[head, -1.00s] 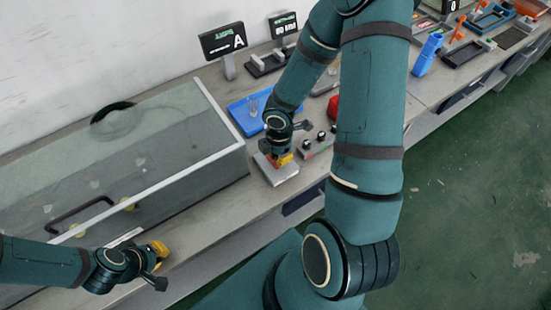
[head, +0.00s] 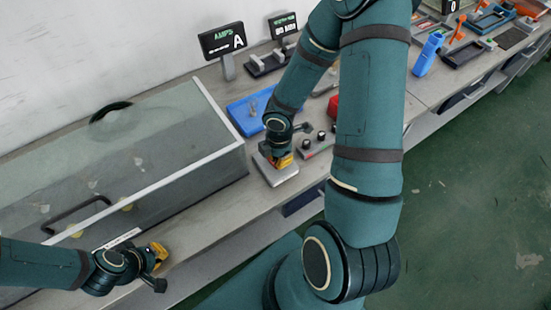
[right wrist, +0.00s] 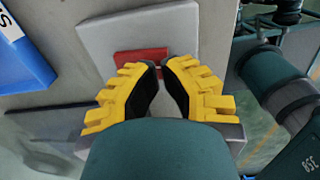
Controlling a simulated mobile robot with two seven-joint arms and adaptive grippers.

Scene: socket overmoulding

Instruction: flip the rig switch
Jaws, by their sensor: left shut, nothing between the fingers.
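The rig switch is a red rocker (right wrist: 141,63) on a pale grey box (right wrist: 110,35) in the right wrist view. In the head view the box (head: 284,177) stands on the bench under my right gripper (head: 281,161), which hides the rocker there. My right gripper (right wrist: 161,66) points at the box, its yellow fingertips close together over the rocker's near edge. I cannot tell whether the tips touch the rocker or are fully shut. My left gripper (head: 160,254) is shut and empty, near the bench's front edge at lower left.
A large clear-lidded case (head: 120,160) with a dark handle fills the left bench. A blue tray (head: 243,118) lies behind the box, and a panel with black knobs (head: 318,142) stands to its right. Two small displays (head: 222,41) stand at the back.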

